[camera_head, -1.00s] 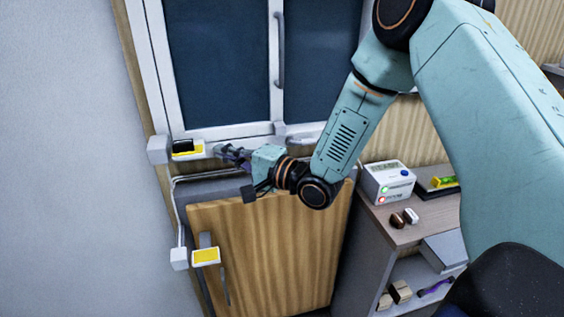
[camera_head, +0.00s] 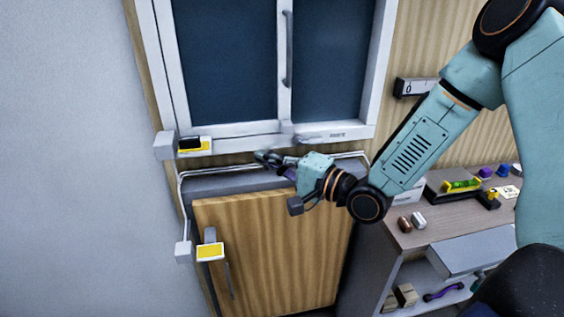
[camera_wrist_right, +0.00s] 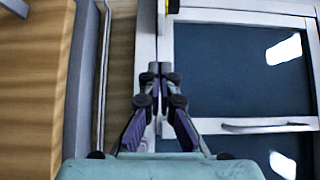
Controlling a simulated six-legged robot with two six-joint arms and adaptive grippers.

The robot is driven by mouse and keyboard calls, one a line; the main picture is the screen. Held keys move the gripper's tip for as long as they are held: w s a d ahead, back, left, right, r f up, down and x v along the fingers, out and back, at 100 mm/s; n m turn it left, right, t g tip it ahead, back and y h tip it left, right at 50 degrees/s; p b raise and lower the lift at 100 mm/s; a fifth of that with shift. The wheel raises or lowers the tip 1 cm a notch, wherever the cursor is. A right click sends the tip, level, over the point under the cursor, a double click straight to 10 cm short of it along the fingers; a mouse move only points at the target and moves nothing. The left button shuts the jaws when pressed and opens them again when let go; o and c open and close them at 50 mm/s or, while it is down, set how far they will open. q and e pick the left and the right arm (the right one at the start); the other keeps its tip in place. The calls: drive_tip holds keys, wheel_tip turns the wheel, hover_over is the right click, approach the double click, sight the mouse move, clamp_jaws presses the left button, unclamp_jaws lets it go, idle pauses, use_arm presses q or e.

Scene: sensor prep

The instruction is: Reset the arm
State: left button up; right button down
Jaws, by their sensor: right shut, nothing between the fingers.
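My right arm comes in from the right in the head view. Its gripper (camera_head: 268,160) is shut and empty, in front of the lower window frame and above the wooden cabinet door. In the right wrist view the gripper (camera_wrist_right: 154,72) shows with its dark fingertips together, nothing between them, over the pale window frame. My left gripper is in neither view.
A window (camera_head: 226,60) with a handle is behind the gripper. Yellow-marked devices sit on the sill (camera_head: 194,146) and at the cabinet (camera_head: 210,251). A wooden cabinet door (camera_head: 275,250) is below. The desk (camera_head: 428,236) at right holds small items.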

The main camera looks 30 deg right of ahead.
drive_tip(key=p+v, duration=0.1)
drive_tip(key=v, duration=0.2)
drive_tip(key=shift+s+r, duration=0.1)
drive_tip(key=shift+s, duration=0.15)
drive_tip(key=shift+w+d, duration=0.1)
drive_tip(key=s+a+f+n+g+h+b, duration=0.1)
drive_tip(key=s+f+n+g+h+b, duration=0.25)
drive_tip(key=f, duration=0.85)
drive_tip(key=s+f+n+g+h+b, duration=0.15)
drive_tip(key=s+f+n+g, duration=0.35)
drive_tip(key=f, duration=0.6)
drive_tip(key=s+f+n+g+h+b, duration=0.1)
drive_tip(key=s+f+g+h+b, duration=0.1)
drive_tip(key=s+f, duration=0.8)
drive_tip(key=s+a+f+n+g+h+b, duration=0.1)
drive_tip(key=s+f+g+b, duration=0.4)
drive_tip(key=s+f, duration=0.5)
drive_tip(key=s+n+b, duration=0.1)
drive_tip(key=s, duration=0.3)
drive_tip(key=shift+a+h+b, duration=0.2)
drive_tip(key=shift+h+b, duration=0.1)
drive_tip(key=shift+h, duration=0.1)
